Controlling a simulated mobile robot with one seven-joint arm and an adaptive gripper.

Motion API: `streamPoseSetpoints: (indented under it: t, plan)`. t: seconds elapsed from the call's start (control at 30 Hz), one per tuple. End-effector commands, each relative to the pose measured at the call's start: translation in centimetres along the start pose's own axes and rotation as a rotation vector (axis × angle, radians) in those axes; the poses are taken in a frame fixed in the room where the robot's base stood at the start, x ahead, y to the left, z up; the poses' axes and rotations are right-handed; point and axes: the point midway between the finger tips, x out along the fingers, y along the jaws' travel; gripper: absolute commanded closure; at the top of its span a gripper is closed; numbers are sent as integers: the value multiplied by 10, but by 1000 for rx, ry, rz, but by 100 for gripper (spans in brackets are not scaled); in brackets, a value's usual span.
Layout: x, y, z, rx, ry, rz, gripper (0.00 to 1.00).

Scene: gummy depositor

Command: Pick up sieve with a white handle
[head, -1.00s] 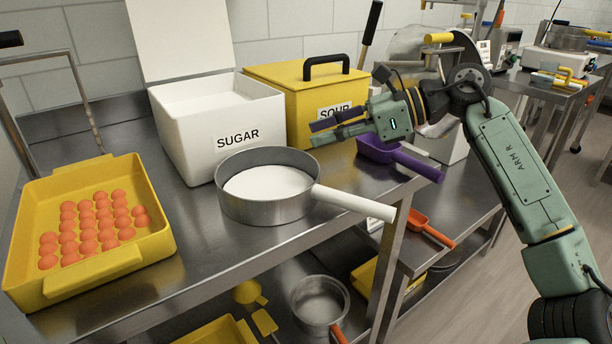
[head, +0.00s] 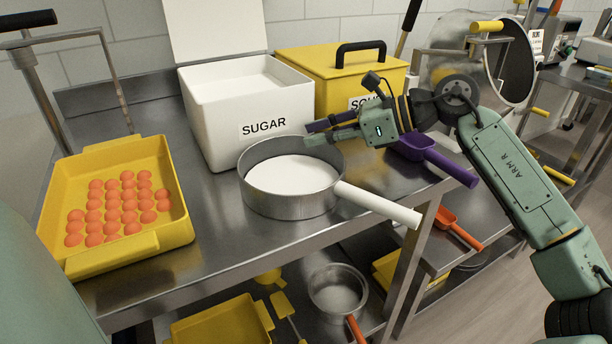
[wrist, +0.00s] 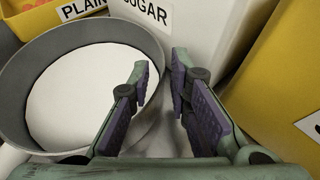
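The sieve (head: 266,199) is a round grey metal pan with white contents and a white handle (head: 385,206) that points right, past the table's front edge. It stands on the steel table in front of the SUGAR bin. My gripper (head: 306,134) is open and empty. In the head view it is above and behind the sieve's right rim, pointing left. In the wrist view the sieve (wrist: 14,100) fills the left side, and my open fingers (wrist: 159,85) are to its right.
The white SUGAR bin (head: 215,120) and yellow SOUR bin (head: 310,65) stand behind. A purple scoop (head: 450,166) lies to the right. A yellow tray (head: 180,236) with orange gummies is on the left. Another metal pan (head: 338,290) sits on the lower shelf.

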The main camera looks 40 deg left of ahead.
Motion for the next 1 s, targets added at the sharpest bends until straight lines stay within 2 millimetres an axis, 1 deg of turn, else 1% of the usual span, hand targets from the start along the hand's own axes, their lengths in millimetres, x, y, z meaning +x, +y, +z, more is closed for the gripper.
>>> streamPoseSetpoints:
  t: [0.03, 0.13, 0.37, 0.63, 1.0]
  plan:
    - [6, 0, 1, -1, -1, 2, 82]
    - [12, 0, 1, -1, -2, 1, 82]
    - [13, 0, 0, -1, -2, 0, 83]
    - [13, 0, 0, -1, -2, 0, 100]
    - [13, 0, 0, -1, -2, 0, 100]
